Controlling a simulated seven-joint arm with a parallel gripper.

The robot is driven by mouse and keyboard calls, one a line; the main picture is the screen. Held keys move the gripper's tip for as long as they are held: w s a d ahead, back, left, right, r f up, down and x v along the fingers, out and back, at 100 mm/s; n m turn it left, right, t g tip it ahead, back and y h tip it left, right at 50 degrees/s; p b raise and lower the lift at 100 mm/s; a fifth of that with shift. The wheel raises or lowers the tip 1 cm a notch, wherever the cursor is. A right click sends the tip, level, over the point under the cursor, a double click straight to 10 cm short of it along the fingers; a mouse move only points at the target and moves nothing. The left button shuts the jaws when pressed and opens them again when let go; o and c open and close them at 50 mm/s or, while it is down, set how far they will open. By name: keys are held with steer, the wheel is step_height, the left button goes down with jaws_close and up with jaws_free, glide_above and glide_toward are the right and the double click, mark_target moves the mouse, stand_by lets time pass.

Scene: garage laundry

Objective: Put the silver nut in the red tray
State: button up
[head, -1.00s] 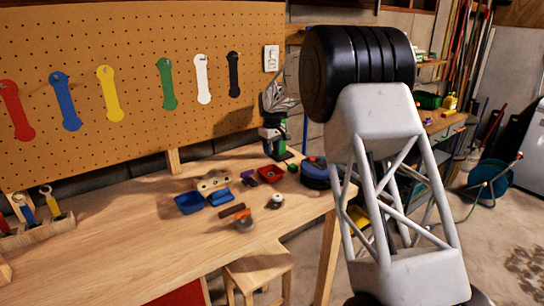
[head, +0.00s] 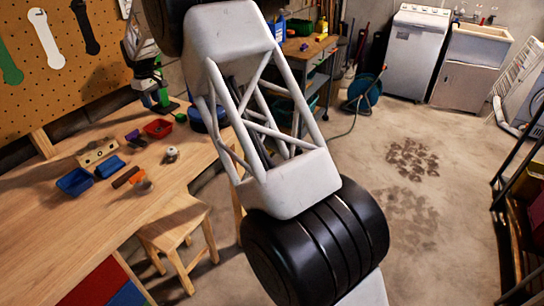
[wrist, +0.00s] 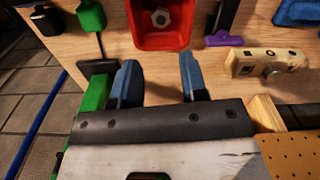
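In the wrist view a red tray (wrist: 160,43) lies on the wooden bench at the top middle. A silver nut (wrist: 160,17) lies inside it, on the tray floor. My gripper (wrist: 159,72) is open, its two blue-grey fingers apart with nothing between them. The fingertips are just short of the tray's near wall in the picture and appear apart from the nut. In the head view the red tray (head: 158,129) is on the bench toward the back; the nut is too small to make out there.
In the wrist view a purple clip (wrist: 224,39) and a wooden block (wrist: 268,60) lie right of the tray, green tools (wrist: 92,16) left. In the head view a blue bin (head: 75,182) and an orange item (head: 140,181) are on the bench; a stool (head: 175,222) stands before it.

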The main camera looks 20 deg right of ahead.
steer(key=s+d+r+m, duration=0.2)
steer(key=s+d+r, duration=0.3)
steer(key=s+d, duration=0.4)
steer(key=s+d+r+m+t, duration=0.1)
steer(key=s+d+r+m, duration=0.1)
steer(key=s+d+r, duration=0.65)
steer(key=s+d+r+m, duration=0.1)
steer(key=s+d+r, duration=0.2)
steer(key=s+d, duration=0.55)
steer(key=s+d+f+m, duration=0.2)
steer(key=s+d, duration=0.1)
steer(key=s, duration=1)
steer(key=s+d+f+m+t, duration=0.1)
steer(key=s+d+f+m, duration=0.1)
steer(key=s, duration=1.1)
steer(key=s+d+f+m, duration=0.1)
steer(key=s+d+f, duration=0.3)
steer(key=s, duration=0.9)
steer(key=shift+s+d+m+t, duration=0.15)
steer(key=shift+d+m+t, duration=0.2)
steer(key=shift+d, duration=0.3)
